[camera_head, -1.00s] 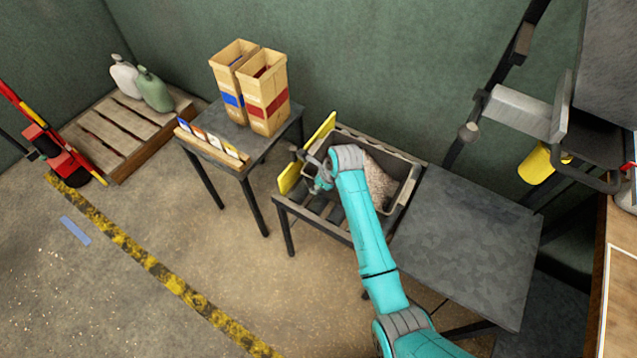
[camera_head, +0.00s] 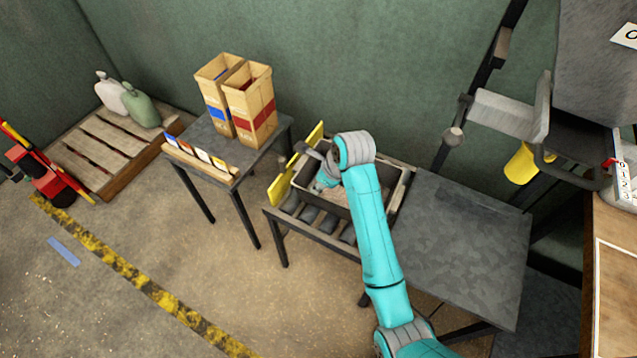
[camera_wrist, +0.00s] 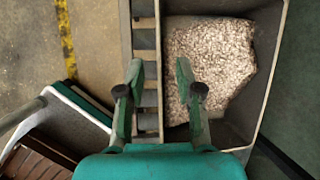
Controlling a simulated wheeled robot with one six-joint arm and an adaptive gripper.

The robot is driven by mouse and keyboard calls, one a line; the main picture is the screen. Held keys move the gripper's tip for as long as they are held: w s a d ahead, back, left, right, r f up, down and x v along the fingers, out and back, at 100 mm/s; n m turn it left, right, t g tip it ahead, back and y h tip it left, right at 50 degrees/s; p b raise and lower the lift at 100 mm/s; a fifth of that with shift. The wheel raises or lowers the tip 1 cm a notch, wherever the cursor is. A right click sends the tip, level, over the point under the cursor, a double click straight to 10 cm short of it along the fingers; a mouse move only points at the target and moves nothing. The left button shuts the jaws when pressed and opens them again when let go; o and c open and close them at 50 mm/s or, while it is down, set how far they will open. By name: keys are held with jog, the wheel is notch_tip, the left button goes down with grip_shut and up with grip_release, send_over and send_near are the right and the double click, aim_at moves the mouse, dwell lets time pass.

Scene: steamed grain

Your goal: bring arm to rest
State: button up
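My gripper (camera_head: 326,181) is over the left part of a dark bin (camera_head: 399,188) on a roller stand. In the wrist view its two fingers (camera_wrist: 160,97) are apart, with a clear gap and nothing held between them. Pale grain (camera_wrist: 208,62) lies in the bin (camera_wrist: 275,62), ahead and to the right of the fingers. In the head view my teal arm crosses the bin and hides much of it and its grain.
A yellow panel (camera_head: 283,187) stands at the stand's left end. A bare dark table (camera_head: 460,245) adjoins on the right. A small table to the left holds two tall boxes (camera_head: 252,106) and a card rack (camera_head: 200,160). Open floor (camera_head: 190,270) lies in front.

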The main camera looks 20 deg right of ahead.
jog(key=shift+f, duration=0.1)
dwell(0.5)
jog(key=s+d+f+n+t, duration=0.15)
jog(key=s+f+n, duration=0.25)
jog(key=s, duration=0.4)
jog(key=s+f+n+t+h, duration=0.1)
jog(key=s+f+n+t, duration=0.2)
jog(key=s, duration=0.4)
jog(key=s+f+n+t, duration=0.1)
jog(key=s+f+n, duration=0.35)
jog(key=s, duration=0.35)
jog(key=s+r+n+t, duration=0.1)
jog(key=s+r+n, duration=0.2)
jog(key=s, duration=0.3)
jog(key=s+d+r+n+t+h, duration=0.1)
jog(key=s+r+n, duration=0.3)
jog(key=s, duration=0.3)
jog(key=shift+s+d+r, duration=0.2)
jog(key=shift+d+r, duration=0.05)
jog(key=shift+r, duration=0.15)
jog(key=shift+o, duration=0.4)
jog(key=s+r+n+t, duration=0.3)
jog(key=s+r+n, duration=0.4)
jog(key=r, duration=0.5)
jog(key=shift+f+v, duration=0.2)
jog(key=shift+v, duration=1.05)
jog(key=shift+o, duration=1.2)
jog(key=shift+s+d+r+n, duration=0.1)
jog(key=shift+s+r+n, duration=0.15)
jog(key=shift+n, duration=0.1)
